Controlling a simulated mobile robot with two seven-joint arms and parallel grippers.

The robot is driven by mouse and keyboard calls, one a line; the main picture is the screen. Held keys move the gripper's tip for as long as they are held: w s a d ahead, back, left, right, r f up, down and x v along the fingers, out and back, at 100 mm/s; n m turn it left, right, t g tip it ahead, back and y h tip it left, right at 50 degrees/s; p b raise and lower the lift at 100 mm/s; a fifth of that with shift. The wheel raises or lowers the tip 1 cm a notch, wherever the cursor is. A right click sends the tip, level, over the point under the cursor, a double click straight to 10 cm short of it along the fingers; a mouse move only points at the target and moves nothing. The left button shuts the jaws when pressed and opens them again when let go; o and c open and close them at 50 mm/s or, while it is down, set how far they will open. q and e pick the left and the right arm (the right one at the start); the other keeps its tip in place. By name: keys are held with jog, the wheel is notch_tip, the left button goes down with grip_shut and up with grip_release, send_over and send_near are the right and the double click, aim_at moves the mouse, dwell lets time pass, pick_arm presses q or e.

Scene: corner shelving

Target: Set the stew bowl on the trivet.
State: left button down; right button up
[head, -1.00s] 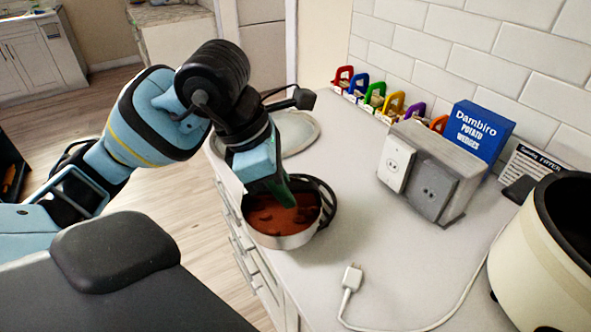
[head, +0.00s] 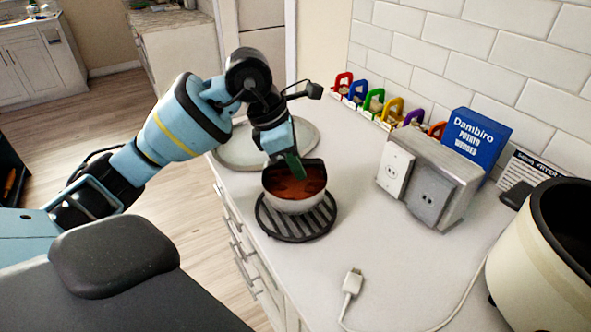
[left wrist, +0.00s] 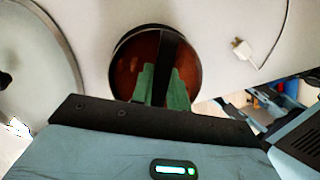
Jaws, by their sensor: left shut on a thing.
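The stew bowl (head: 297,205), pale outside with reddish-brown stew in it, is at the far part of the trivet in the head view. The trivet (head: 318,222) is a round black slatted rack on the counter, its near part bare. I cannot tell whether the bowl touches it or hangs just above. My left gripper (head: 291,166), with green fingertips, is shut on the bowl's far rim from above. In the left wrist view the fingers (left wrist: 162,88) overlap the bowl (left wrist: 138,62), and a dark band crosses the stew. My right gripper is out of view.
A round grey tray (head: 240,152) lies behind the bowl. An outlet box (head: 437,185), a blue potato wedges box (head: 477,140) and a cream cooker (head: 545,260) stand to the right. A white cable plug (head: 352,281) lies in front. The counter between is clear.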

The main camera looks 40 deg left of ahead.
aim_at(294, 181)
pick_arm(q)
jog(key=shift+f, duration=1)
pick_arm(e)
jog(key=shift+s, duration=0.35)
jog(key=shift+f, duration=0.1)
pick_arm(q)
jog(key=shift+f, duration=0.15)
jog(key=c, duration=1.5)
grip_release()
jog(key=shift+o, duration=0.7)
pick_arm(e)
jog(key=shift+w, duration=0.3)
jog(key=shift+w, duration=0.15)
